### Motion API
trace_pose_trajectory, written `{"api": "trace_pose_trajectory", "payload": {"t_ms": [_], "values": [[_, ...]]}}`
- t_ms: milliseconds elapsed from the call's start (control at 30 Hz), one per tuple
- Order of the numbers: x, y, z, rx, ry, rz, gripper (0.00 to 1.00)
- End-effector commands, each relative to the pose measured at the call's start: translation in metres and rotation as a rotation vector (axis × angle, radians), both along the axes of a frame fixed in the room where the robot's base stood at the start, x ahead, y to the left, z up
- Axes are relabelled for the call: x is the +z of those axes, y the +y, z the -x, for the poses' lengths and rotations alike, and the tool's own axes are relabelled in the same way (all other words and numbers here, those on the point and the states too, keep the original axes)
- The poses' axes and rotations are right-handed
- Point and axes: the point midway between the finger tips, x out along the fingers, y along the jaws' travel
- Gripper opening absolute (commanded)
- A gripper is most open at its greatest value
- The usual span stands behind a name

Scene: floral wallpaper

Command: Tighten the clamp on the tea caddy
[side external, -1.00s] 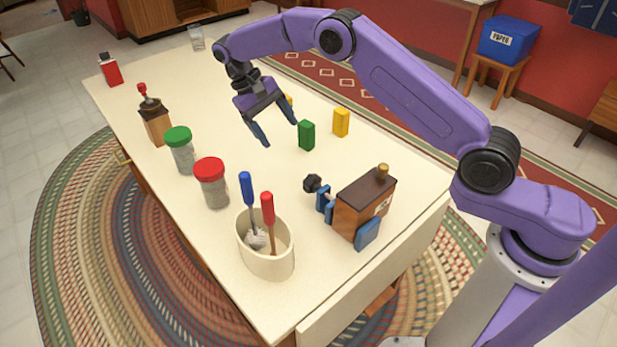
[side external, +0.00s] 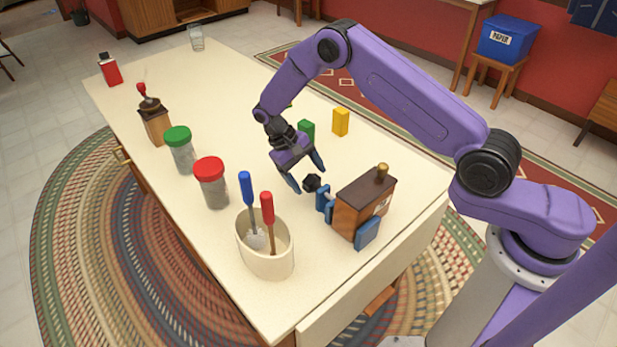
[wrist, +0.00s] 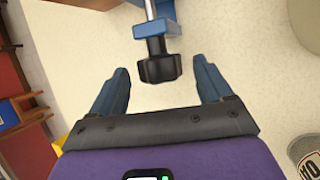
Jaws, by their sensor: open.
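The tea caddy (side external: 358,206) is a brown wooden box with a dark lid and a brass knob, near the table's front right. A blue clamp (side external: 324,203) is on it, with blue jaws on its left and lower right sides. The clamp's black knob (side external: 311,183) points left, toward my gripper (side external: 307,178). In the wrist view, the black knob (wrist: 160,64) sits between the blue fingertips of my gripper (wrist: 163,82), with a gap on each side. My gripper is open and apart from the knob. Part of the clamp screw and blue jaw shows beyond the knob.
A cream crock (side external: 265,258) with a blue-handled and a red-handled tool stands left of the caddy. Jars with red (side external: 211,183) and green (side external: 180,150) lids stand further left. Green (side external: 306,128) and yellow (side external: 341,122) blocks stand behind my gripper. A pepper mill (side external: 153,117) is at far left.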

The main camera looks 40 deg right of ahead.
Motion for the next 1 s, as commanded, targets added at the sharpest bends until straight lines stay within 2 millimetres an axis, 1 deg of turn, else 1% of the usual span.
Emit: {"api": "trace_pose_trajectory", "payload": {"t_ms": [100,200,467,500,567,600,633,867,1000], "values": [[-0.0082,-0.0024,0.004,0.001,0.001,0.001,0.79],[-0.011,-0.0031,0.0051,0.001,0.0,0.001,0.79],[-0.0115,-0.0032,0.0051,0.001,-0.001,0.0,0.79],[-0.0114,-0.0033,0.005,0.0,-0.001,0.0,0.66],[-0.0114,-0.0032,0.005,0.0,-0.001,0.0,0.47],[-0.0113,-0.0033,0.005,0.0,-0.001,0.0,0.34],[-0.0113,-0.0033,0.005,0.0,-0.001,0.0,0.24],[-0.0113,-0.0029,0.0049,0.001,0.0,0.009,0.23],[-0.0115,-0.0016,0.0047,0.002,0.0,0.049,0.23]]}}
